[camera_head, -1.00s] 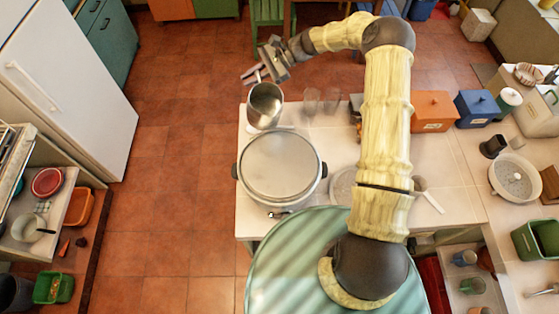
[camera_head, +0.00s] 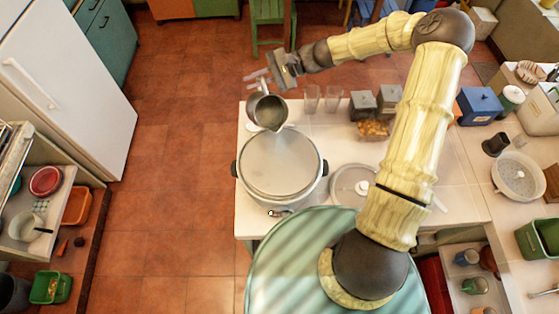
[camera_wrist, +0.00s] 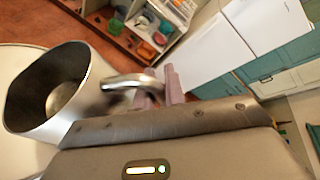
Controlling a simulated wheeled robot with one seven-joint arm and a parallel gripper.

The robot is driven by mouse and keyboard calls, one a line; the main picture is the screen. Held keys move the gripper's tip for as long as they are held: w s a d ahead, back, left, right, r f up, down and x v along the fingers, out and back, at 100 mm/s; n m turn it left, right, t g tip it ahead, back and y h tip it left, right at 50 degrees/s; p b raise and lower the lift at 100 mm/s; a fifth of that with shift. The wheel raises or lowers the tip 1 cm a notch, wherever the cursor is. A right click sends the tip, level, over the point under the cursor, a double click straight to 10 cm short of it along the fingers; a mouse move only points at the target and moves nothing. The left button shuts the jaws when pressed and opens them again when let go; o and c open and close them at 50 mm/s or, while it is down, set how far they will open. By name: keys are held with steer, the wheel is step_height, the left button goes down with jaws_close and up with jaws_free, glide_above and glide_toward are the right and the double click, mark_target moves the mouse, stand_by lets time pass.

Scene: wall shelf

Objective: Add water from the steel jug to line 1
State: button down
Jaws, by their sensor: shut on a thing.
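The steel jug (camera_head: 269,113) hangs above the far rim of a large two-handled pot (camera_head: 322,172). My gripper (camera_head: 262,86) is shut on the jug's handle, on the jug's far side. The jug is tilted, its mouth leaning toward the pot. In the wrist view the jug (camera_wrist: 80,112) shows its grey inside and its handle between my fingers (camera_wrist: 160,88). I cannot tell whether water is leaving the jug. The pot's top shows as a pale grey disc; I cannot make out a line 1 or a water level.
Clear glasses (camera_head: 311,98), two dark-lidded canisters (camera_head: 362,103) and orange food pieces (camera_head: 373,129) stand right of the jug on the white counter (camera_head: 340,150). A round lid (camera_head: 350,185) lies right of the pot. Open floor (camera_head: 180,170) is on the left.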

steer(key=shift+w+f, duration=0.15)
steer(key=shift+w, duration=0.05)
steer(key=shift+s+b, duration=0.4)
steer(key=shift+b, duration=0.1)
steer(key=shift+w+d+f, duration=0.15)
steer(key=shift+s+a+n+t+b, duration=0.2)
steer(key=shift+s+n+t+b, duration=0.1)
steer(key=shift+b, duration=0.15)
steer(key=shift+w+d+f, duration=0.15)
steer(key=shift+d, duration=0.1)
steer(key=shift+s+a+b, duration=0.25)
steer(key=shift+s+b, duration=0.05)
steer(key=shift+b, duration=0.2)
steer(key=shift+d+f+n+b, duration=0.15)
steer(key=shift+d+n+b, duration=0.1)
steer(key=shift+n+b, duration=0.05)
steer(key=shift+s+b, duration=0.2)
steer(key=shift+b, duration=0.1)
steer(key=shift+f, duration=0.1)
